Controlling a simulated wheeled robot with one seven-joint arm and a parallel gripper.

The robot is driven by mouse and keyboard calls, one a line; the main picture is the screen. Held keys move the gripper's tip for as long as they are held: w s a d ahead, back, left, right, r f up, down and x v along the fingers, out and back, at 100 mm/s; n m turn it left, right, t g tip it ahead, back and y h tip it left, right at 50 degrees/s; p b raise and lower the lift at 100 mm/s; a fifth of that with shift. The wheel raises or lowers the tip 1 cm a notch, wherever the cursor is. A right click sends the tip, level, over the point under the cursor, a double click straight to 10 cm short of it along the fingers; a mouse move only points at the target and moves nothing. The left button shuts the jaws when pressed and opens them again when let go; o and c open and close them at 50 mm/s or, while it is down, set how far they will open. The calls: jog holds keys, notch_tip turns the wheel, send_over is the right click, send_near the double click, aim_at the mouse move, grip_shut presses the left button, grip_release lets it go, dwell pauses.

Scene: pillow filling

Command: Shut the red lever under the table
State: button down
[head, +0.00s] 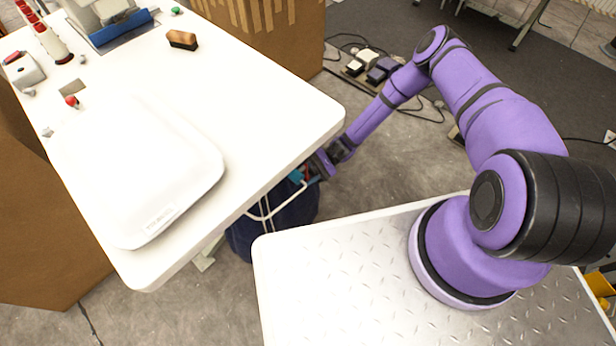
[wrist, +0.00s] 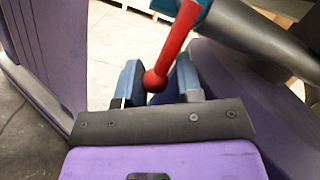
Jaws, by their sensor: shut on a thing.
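The red lever (wrist: 175,45) shows in the wrist view, with a round red knob at its lower end and its upper end at a teal fitting on a grey metal pipe (wrist: 259,45). My gripper (wrist: 158,82) has its blue fingers on either side of the knob and is shut on it. In the head view my gripper (head: 314,168) reaches beside and below the edge of the white table (head: 255,110). A teal part shows next to it there. The lever is mostly hidden in the head view by the table edge and my gripper.
A dark blue bin or bag (head: 290,215) with a white tube frame stands under the table edge. A white pillow (head: 135,170) lies on the table. A brush (head: 182,40) and a red-knobbed part (head: 72,101) are on the tabletop. Pedals and cables (head: 375,68) lie on the floor behind.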

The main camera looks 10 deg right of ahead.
jog(key=shift+w+n, duration=0.1)
jog(key=shift+n, duration=0.4)
jog(key=c, duration=0.8)
grip_release()
jog(key=v, duration=1)
jog(key=shift+w+d+f, duration=0.1)
jog(key=shift+w+d, duration=0.15)
jog(key=shift+w, duration=0.1)
